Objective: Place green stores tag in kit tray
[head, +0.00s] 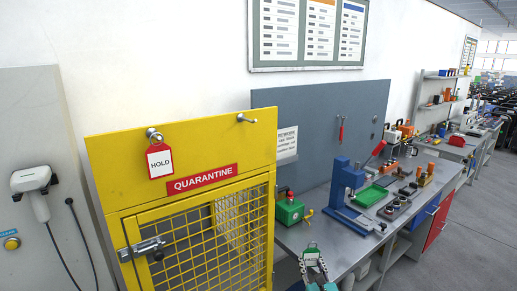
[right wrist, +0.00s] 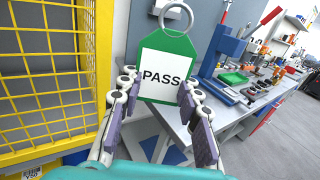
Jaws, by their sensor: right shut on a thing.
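The green tag (right wrist: 163,68), with a white PASS label and a metal ring on top, is upright between the fingers of my right gripper (right wrist: 161,98). In the head view my right gripper (head: 314,270) is low in the middle, in front of the bench's near end, and the tag (head: 311,255) shows small in it. It is shut on the tag. My left gripper is not in view.
A yellow quarantine cage (head: 183,149) stands left, with a red HOLD tag (head: 159,161) on one knob and another knob bare. On the bench, a green box (head: 289,211) and a blue press (head: 347,184) stand near the tray. Several small parts lie to its right.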

